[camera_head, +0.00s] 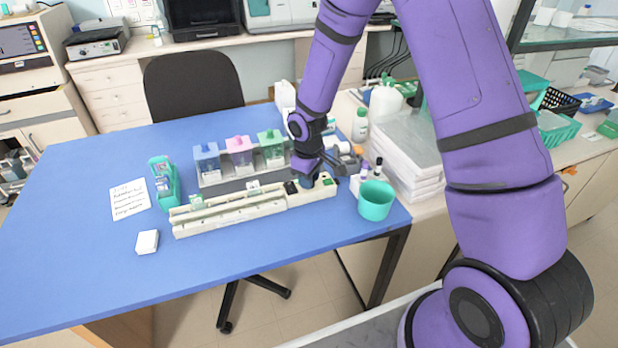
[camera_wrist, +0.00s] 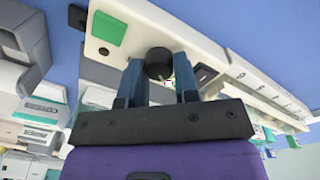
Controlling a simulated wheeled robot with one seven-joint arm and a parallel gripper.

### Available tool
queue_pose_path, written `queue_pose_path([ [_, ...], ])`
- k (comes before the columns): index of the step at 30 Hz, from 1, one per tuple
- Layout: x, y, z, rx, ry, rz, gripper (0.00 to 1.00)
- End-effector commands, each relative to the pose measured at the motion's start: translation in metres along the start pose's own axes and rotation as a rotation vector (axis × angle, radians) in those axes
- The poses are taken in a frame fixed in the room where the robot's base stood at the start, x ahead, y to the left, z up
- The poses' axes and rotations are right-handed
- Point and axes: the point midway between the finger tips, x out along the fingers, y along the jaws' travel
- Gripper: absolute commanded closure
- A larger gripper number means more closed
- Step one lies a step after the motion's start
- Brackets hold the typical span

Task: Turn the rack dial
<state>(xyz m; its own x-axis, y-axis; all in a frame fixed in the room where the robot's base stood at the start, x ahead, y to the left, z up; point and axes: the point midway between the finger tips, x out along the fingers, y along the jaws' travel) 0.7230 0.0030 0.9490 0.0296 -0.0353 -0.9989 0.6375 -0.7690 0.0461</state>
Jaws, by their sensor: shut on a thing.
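The rack (camera_head: 240,211) is a long cream-coloured bar on the blue table. Its dial (camera_wrist: 158,60) is a round black knob, seen between a green square (camera_wrist: 108,29) and a small black square (camera_wrist: 205,75) on the rack's end. My gripper (camera_wrist: 159,72) has its two blue fingers on either side of the dial, shut on it. In the head view my gripper (camera_head: 307,180) comes down over the right end of the rack and hides most of the dial.
Staining jars with blue, pink and green lids (camera_head: 239,154) stand just behind the rack. A teal cup (camera_head: 375,200) stands close to the rack's right end. A green slide holder (camera_head: 163,184), a note (camera_head: 130,199) and a white box (camera_head: 147,241) lie at left. The front left table is clear.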

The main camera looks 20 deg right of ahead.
Motion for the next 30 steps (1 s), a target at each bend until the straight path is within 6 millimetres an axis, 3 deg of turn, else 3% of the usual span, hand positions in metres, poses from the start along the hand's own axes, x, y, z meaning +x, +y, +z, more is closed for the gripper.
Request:
queue_pose_path([
  [2, -0.001, 0.001, 0.000, 0.000, 0.001, 0.001, 0.95],
  [3, -0.001, 0.001, 0.000, 0.000, 0.001, 0.001, 0.69],
  [6, 0.000, 0.001, 0.000, 0.000, 0.001, 0.001, 0.46],
  [17, -0.004, 0.000, 0.000, 0.001, 0.000, 0.001, 0.46],
  [23, -0.030, 0.001, -0.001, 0.001, 0.004, 0.002, 0.46],
  [30, -0.075, 0.001, -0.001, 0.001, 0.003, 0.003, 0.46],
])
